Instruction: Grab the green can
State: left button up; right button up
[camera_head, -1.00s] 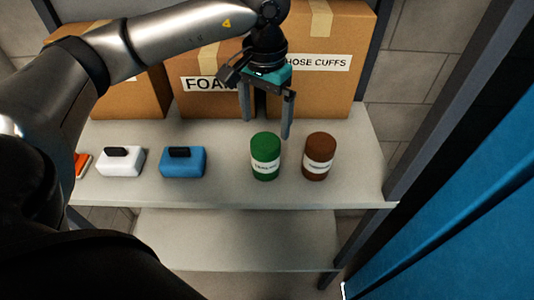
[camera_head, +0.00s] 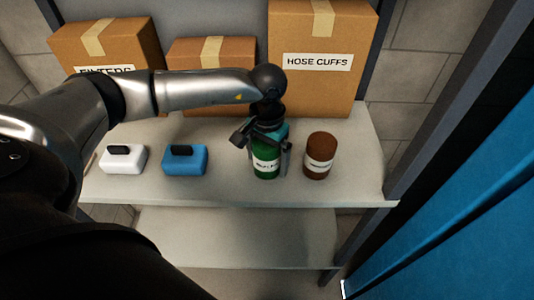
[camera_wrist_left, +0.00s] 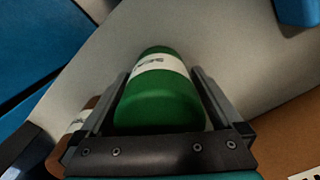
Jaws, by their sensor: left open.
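The green can (camera_head: 265,170) stands upright on the upper shelf, with a white label around it. My left gripper (camera_head: 268,165) is lowered over it from above, with one finger on each side of the can. In the left wrist view the green can (camera_wrist_left: 160,100) lies between the two open fingers (camera_wrist_left: 165,98). Thin gaps seem to show beside it; I cannot tell whether either finger touches it. The gripper and wrist hide the can's top in the head view. My right gripper is not in view.
A brown can (camera_head: 319,156) stands close to the right of the green one. A blue case (camera_head: 185,160) and a white case (camera_head: 123,160) stand to the left. Cardboard boxes, including the HOSE CUFFS box (camera_head: 318,90), line the back. The shelf front (camera_head: 240,190) is clear.

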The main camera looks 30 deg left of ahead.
pick_arm(q)
jog(key=c, duration=1.5)
jog(key=shift+c, duration=0.3)
jog(key=shift+r, duration=0.15)
